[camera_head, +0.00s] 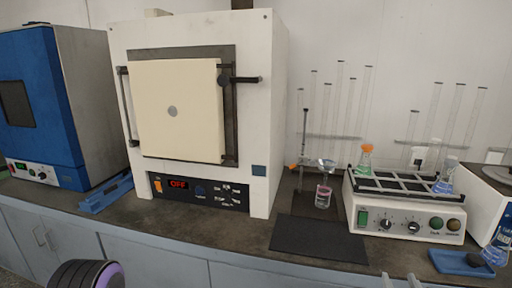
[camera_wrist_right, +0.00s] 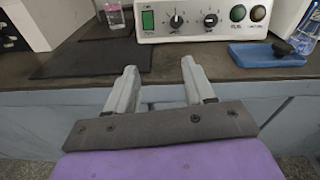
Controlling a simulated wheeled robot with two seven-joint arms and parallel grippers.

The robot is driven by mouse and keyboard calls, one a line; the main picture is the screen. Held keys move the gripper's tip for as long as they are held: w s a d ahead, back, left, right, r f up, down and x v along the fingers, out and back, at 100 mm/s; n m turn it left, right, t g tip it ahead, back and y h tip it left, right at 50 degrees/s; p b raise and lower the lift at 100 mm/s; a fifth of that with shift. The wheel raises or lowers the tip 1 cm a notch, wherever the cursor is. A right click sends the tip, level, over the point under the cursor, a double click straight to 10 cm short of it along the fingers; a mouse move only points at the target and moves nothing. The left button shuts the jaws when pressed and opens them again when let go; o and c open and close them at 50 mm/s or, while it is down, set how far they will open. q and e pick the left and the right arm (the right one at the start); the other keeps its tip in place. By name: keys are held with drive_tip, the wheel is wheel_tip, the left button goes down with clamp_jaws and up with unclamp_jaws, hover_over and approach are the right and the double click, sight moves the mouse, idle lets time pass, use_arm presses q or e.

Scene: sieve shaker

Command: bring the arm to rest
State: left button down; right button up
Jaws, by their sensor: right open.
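My right gripper (camera_head: 400,281) shows only by its two grey fingertips at the bottom edge of the head view. In the right wrist view the right gripper (camera_wrist_right: 159,68) is open, with nothing between its fingers. It is in front of the bench edge, and its fingers point toward the shaker. The white shaker (camera_head: 405,224) stands on the bench with flasks on its rack; its front panel shows in the wrist view (camera_wrist_right: 198,29). A black and purple part of my own body is at the lower left of the head view. My left gripper is out of sight.
A furnace (camera_head: 205,80) reading OFF and a blue oven (camera_head: 40,110) stand on the bench (camera_head: 245,235). A dark mat (camera_head: 318,240), a beaker (camera_head: 323,196) under a funnel, and a blue tray (camera_head: 460,263) lie near the shaker. Bench-front space is free.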

drive_tip(key=s+a+f+n+g+y, duration=0.1)
drive_tip(key=s+f+n+g, duration=0.2)
drive_tip(key=f+n, duration=0.5)
drive_tip(key=s+a+f+n+g, duration=0.1)
drive_tip(key=s+f+n+g, duration=0.3)
drive_tip(key=f+n, duration=0.45)
drive_tip(key=s+a+f+n+g, duration=0.1)
drive_tip(key=s+f+n+g, duration=0.2)
drive_tip(key=s+f+n, duration=0.3)
drive_tip(key=s+a+f+n+g, duration=0.1)
drive_tip(key=s+f+n+g, duration=0.2)
drive_tip(key=s, duration=1.1)
wheel_tip(320, 180, down, 3)
drive_tip(key=n, duration=0.5)
drive_tip(key=shift+s+f+h, duration=0.15)
drive_tip(key=shift+h, duration=0.15)
drive_tip(key=shift+a, duration=0.15)
